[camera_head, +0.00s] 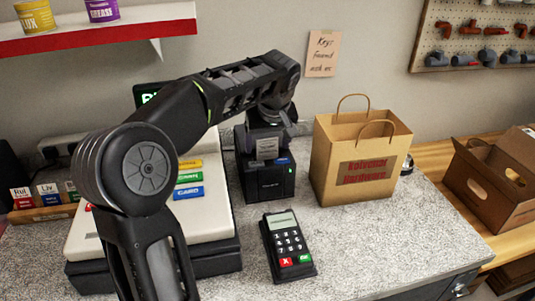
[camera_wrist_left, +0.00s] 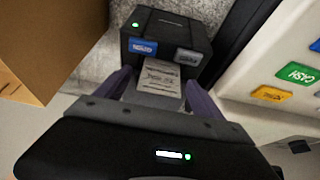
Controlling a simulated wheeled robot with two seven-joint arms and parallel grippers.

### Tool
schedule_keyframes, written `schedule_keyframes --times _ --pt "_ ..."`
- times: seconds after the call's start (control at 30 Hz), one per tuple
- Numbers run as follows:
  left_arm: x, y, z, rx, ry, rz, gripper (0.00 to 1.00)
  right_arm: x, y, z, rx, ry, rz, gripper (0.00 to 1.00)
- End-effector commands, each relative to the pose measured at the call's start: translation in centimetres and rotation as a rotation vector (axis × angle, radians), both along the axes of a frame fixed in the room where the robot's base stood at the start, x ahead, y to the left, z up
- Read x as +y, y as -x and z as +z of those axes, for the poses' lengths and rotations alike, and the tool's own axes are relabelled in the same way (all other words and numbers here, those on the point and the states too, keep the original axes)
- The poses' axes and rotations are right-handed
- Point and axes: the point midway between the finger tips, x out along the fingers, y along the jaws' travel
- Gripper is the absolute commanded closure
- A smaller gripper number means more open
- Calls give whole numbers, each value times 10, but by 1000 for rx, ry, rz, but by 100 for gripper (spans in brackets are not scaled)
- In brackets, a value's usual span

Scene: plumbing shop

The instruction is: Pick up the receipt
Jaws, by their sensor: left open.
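The receipt (camera_wrist_left: 160,77) is a pale printed paper strip sticking out of the black receipt printer (camera_wrist_left: 166,40). In the head view the receipt (camera_head: 267,149) shows small above the front of the printer (camera_head: 268,182) on the counter. My left gripper (camera_wrist_left: 158,88) is open, with one finger on each side of the receipt and gaps visible between paper and fingers. In the head view my left gripper (camera_head: 266,138) hangs just over the printer, its fingertips partly hard to make out. My right gripper is in neither view.
A paper bag (camera_head: 360,160) stands right of the printer. A card terminal (camera_head: 288,246) lies in front. The cash register (camera_head: 200,215) is at left, partly behind my arm. A cardboard box (camera_head: 495,185) is at far right. The counter's front right is clear.

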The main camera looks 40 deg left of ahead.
Motion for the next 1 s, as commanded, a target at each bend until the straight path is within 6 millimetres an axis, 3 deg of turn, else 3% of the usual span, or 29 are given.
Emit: schedule_keyframes --times 0.4,1.0 --pt "0 0 0 0 0 0 23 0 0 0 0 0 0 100" --pt "0 0 0 0 0 0 72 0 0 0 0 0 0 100"
